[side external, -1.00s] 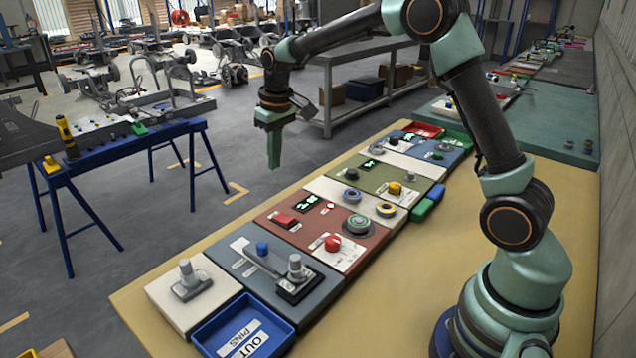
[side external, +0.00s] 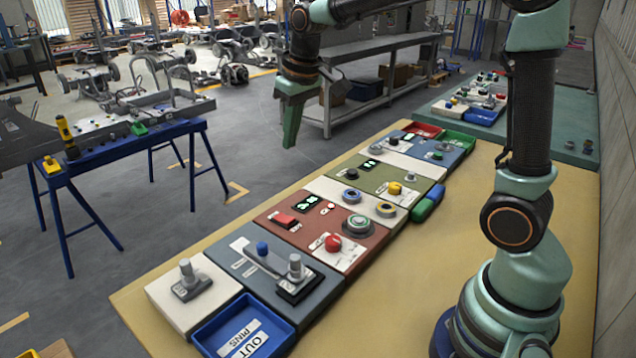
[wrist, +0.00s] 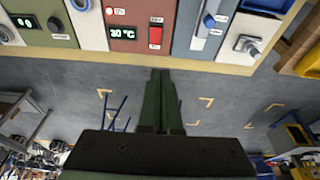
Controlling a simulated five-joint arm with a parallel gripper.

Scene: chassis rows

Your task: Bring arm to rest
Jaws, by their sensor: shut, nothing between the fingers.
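My gripper (side external: 291,122) hangs in the air past the far left edge of the tan table (side external: 480,250), fingers pointing down and together, with nothing between them. In the wrist view its green fingers (wrist: 161,105) lie closed side by side over the grey floor. My arm stands on the right of the table, its upper part reaching up out of the top of the side view. The row of coloured control panels (side external: 330,225) lies on the table below and in front of the gripper, not touched by it.
A blue OUT PINS tray (side external: 287,335) sits at the near end of the row. Red (side external: 424,130) and green bins are at the far end. A blue trestle bench (side external: 125,148) stands left, a grey bench (side external: 375,75) behind. The floor under the gripper is clear.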

